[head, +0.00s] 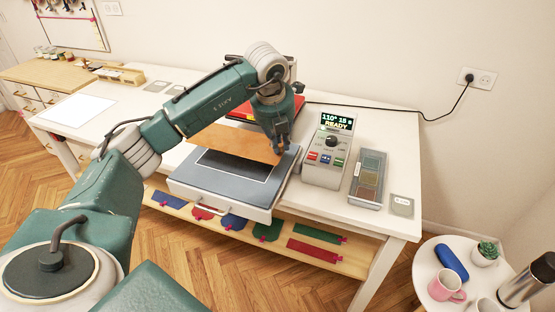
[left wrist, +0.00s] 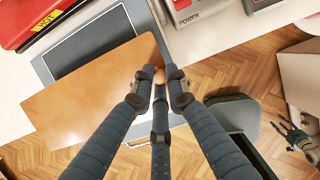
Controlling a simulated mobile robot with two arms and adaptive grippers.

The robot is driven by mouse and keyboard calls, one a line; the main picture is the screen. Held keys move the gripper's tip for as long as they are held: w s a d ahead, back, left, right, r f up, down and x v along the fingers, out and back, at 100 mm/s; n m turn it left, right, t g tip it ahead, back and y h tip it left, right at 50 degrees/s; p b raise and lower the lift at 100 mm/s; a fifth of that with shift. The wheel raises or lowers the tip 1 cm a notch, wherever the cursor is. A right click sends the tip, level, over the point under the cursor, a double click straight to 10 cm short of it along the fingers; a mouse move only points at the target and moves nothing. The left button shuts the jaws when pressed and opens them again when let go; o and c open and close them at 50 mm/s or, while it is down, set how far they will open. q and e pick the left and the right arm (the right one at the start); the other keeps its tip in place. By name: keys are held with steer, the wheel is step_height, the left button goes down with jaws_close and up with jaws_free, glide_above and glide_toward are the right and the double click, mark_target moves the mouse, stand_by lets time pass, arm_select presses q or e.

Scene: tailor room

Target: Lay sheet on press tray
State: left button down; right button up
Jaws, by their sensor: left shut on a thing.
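The orange-brown sheet (head: 237,143) is held by its right edge in my left gripper (head: 281,151), which is shut on it. In the left wrist view the sheet (left wrist: 95,90) reaches left from the fingertips (left wrist: 160,76) and covers part of the press tray. The grey press tray (head: 215,190), with a dark, white-outlined area (head: 250,170), lies below the sheet. The sheet looks raised above the tray; the exact gap cannot be told. My right gripper (left wrist: 302,138) shows at the right of the left wrist view, fingers spread, apparently empty.
The red press part (head: 245,112) stands behind the tray and is marked hot in the left wrist view (left wrist: 45,20). A control box (head: 327,150) reading READY stands right of the tray. A swatch holder (head: 368,180) is beyond it. A shelf with coloured pieces (head: 265,230) runs below.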

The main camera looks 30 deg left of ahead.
mark_target(280, 155)
arm_select(q)
step_height(280, 155, down, 4)
steer(key=shift+r+p, duration=0.1)
steer(key=shift+p, duration=0.3)
steer(key=shift+f, duration=0.35)
step_height(280, 155, down, 3)
steer(key=shift+f+p, duration=0.15)
steer(key=shift+p, duration=0.55)
steer(key=shift+f, duration=0.25)
steer(key=shift+f+b, duration=0.35)
steer(key=shift+b, duration=0.05)
steer(key=c, duration=1.7)
jaws_free()
steer(key=shift+r, duration=0.1)
arm_select(e)
steer(key=shift+s+d+r, duration=0.25)
steer(key=shift+s+r, duration=0.55)
steer(key=shift+r, duration=0.15)
steer(key=shift+a, duration=0.1)
